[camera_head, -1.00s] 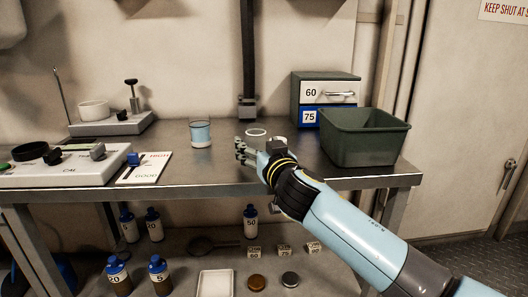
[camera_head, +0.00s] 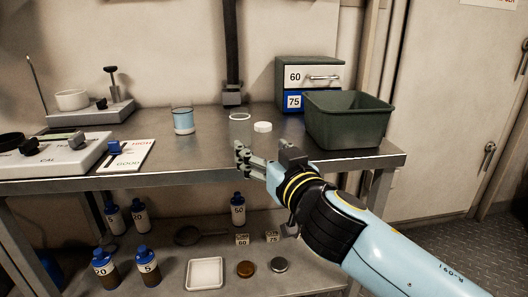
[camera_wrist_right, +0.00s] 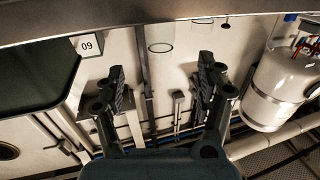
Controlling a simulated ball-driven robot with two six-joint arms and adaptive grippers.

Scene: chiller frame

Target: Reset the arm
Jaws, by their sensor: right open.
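My right gripper (camera_head: 264,156) is open and empty in the head view, at the bench's front edge. Its arm comes in from the lower right. In the right wrist view its two fingers (camera_wrist_right: 158,80) stand apart with nothing between them. An empty clear glass (camera_head: 240,127) stands on the bench just behind the gripper, apart from it as far as I can tell. A small white lid-like disc (camera_head: 263,127) lies to the right of the glass. My left gripper is not in view.
A green bin (camera_head: 347,136) stands at the bench's right end, in front of drawers (camera_head: 297,75) marked 60 and 75. A glass of blue liquid (camera_head: 183,121) and a scale (camera_head: 60,158) are on the left. The lower shelf holds bottles (camera_head: 148,270) and a white tray (camera_head: 205,273).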

